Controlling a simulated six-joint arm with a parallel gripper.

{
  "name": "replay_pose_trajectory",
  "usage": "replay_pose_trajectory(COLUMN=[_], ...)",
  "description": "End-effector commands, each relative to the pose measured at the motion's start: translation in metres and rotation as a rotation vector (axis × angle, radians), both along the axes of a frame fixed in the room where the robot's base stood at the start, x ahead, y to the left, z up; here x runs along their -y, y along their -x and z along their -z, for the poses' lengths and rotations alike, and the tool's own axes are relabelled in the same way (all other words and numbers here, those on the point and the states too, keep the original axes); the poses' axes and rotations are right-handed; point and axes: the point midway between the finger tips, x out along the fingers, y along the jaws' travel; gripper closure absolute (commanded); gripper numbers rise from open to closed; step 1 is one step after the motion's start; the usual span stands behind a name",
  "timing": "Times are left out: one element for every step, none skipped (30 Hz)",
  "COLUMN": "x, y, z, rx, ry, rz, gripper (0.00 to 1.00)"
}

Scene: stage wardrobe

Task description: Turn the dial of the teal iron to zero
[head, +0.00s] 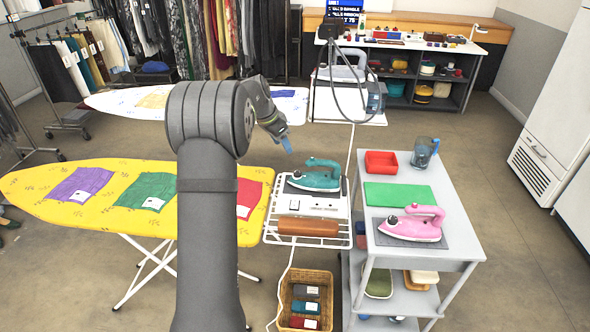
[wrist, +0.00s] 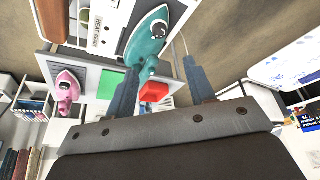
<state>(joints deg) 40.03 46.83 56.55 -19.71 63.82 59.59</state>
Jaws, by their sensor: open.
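The teal iron (head: 316,178) lies on a dark pad at the end of the yellow ironing board, on a white wire rack (head: 268,238). My gripper (head: 286,143) is open and empty, above and to the left of the iron in the head view, apart from it. In the wrist view the teal iron (wrist: 147,46) shows beyond my gripper (wrist: 161,63), near the left finger. A round dark dial (wrist: 157,30) shows on its body; its setting is too small to read.
A brown roll (head: 308,227) and a white switch panel lie on the rack. The yellow board (head: 40,190) holds cloths.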

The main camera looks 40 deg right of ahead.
Motion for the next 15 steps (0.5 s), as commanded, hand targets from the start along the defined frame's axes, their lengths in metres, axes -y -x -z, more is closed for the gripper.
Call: replay_pose_trajectory(x=[0.004, 0.007, 0.010, 0.012, 0.015, 0.019, 0.021, 0.024, 0.027, 0.030, 0.032, 0.035, 0.037, 0.039, 0.042], y=[0.001, 0.001, 0.001, 0.001, 0.001, 0.002, 0.002, 0.002, 0.002, 0.002, 0.002, 0.002, 0.002, 0.002, 0.003], z=[0.012, 0.018, 0.027, 0.033, 0.039, 0.048, 0.054, 0.060, 0.068, 0.074, 0.080, 0.088, 0.093, 0.098, 0.105], rx=[-0.004, -0.004, -0.005, -0.004, -0.004, -0.005, -0.004, -0.004, -0.004, -0.004, -0.005, -0.005, -0.005, -0.005, -0.004], ry=[-0.003, -0.002, -0.003, -0.003, -0.002, -0.003, -0.002, -0.002, -0.002, -0.002, -0.002, -0.002, -0.002, -0.002, -0.002], rz=[0.001, 0.001, 0.000, 0.000, 0.000, 0.000, 0.000, 0.000, 0.000, 0.000, -0.001, -0.001, -0.001, -0.001, -0.002], gripper=[0.51, 0.51, 0.51, 0.51, 0.51, 0.51, 0.51, 0.51, 0.51, 0.51, 0.51, 0.51, 0.51, 0.51, 0.51])
